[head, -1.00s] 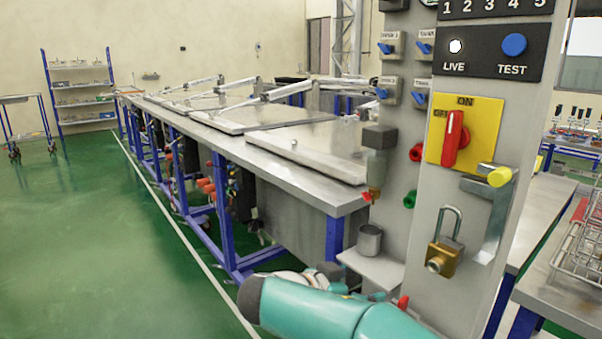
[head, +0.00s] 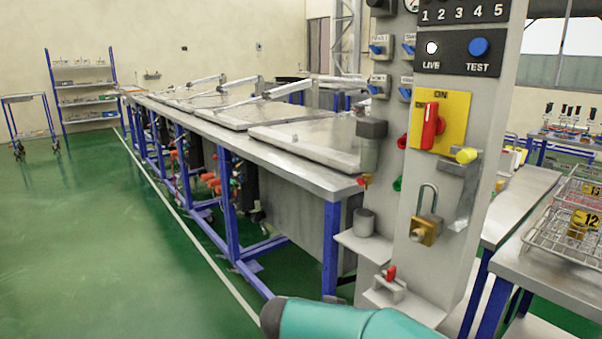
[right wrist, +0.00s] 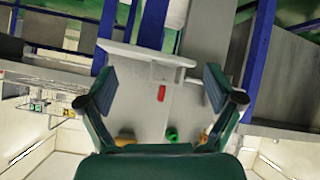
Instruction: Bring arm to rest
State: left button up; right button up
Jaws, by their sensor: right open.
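My right gripper (right wrist: 160,82) is open in the right wrist view, with its two dark fingers spread wide and nothing between them touching either one. The grey panel and its small shelves, with a red handle (right wrist: 161,92), show beyond the fingers. A teal arm link of mine (head: 345,322) crosses the bottom of the head view; no gripper shows there. My left gripper is in neither view.
A grey control panel (head: 451,255) stands close at right, with a red switch (head: 431,126), padlock (head: 424,232) and small red-handled clamp (head: 390,284). A long steel bench (head: 310,172) with lids runs behind it. Wire baskets (head: 560,238) lie at far right. Green floor (head: 90,250) at left is clear.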

jog(key=s+f+n+g+y, duration=0.3)
jog(key=s+f, duration=0.2)
jog(key=f, duration=0.6)
jog(key=s+f+n+g+y, duration=0.25)
jog(key=s+f, duration=0.25)
jog(key=f, duration=0.5)
jog(key=s+f+y, duration=0.4)
jog(key=s+f, duration=0.2)
jog(key=s, duration=0.3)
jog(key=s+f+y, duration=0.3)
jog(key=s+f, duration=0.3)
jog(key=s, duration=0.3)
notch_tip(320, 180, up, 15)
jog(key=d+p, duration=0.1)
jog(key=p, duration=1.3)
jog(key=shift+s+f+p, duration=0.2)
jog(key=shift+p, duration=0.15)
jog(key=shift+d+m+g, duration=0.1)
jog(key=shift+m+g, duration=0.15)
